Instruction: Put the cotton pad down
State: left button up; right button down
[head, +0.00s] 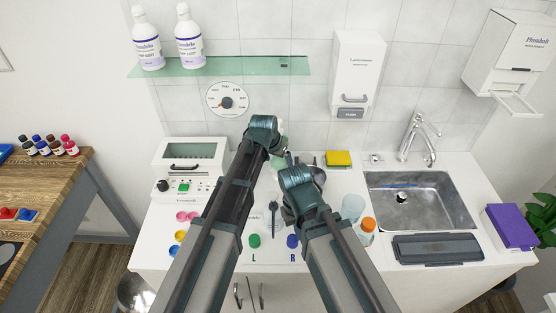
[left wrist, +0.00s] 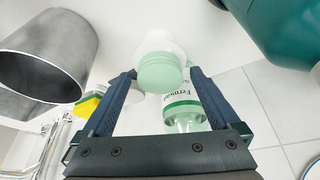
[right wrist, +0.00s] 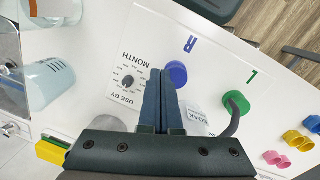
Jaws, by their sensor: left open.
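I cannot make out a cotton pad in any view. My left gripper (left wrist: 162,80) is open. Between and beyond its fingers, in the left wrist view, are a white-topped pale green ribbed piece (left wrist: 158,68) and a clear and green labelled bottle (left wrist: 185,108). I cannot tell whether the fingers touch either. My right gripper (right wrist: 161,78) has its fingers together above the white counter, with nothing visible between them. Beside it are a blue knob marked R (right wrist: 177,73) and a green knob marked L (right wrist: 236,103). In the head view, my wrists hide most of both grippers' fingers.
A steel cup (left wrist: 45,62) is left of my left gripper. A clear beaker (head: 352,206) and an orange-capped jar (head: 367,228) stand right of my right arm. A yellow box (head: 338,158) is at the back. The sink (head: 440,203) is right; a white appliance (head: 190,155) is left.

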pick_arm(q)
jog(key=shift+r+p, duration=0.5)
jog(key=shift+r, duration=0.15)
pick_arm(e)
jog(key=shift+r, duration=0.6)
pick_arm(q)
jog(key=p+v, duration=1)
jog(key=v, duration=0.1)
jog(key=shift+s+r+p, duration=0.15)
jog(key=shift+s+p, duration=0.1)
jog(key=shift+p, duration=0.05)
pick_arm(e)
notch_tip(320, 180, up, 11)
jog(key=shift+f, duration=0.2)
jog(key=shift+s, duration=0.1)
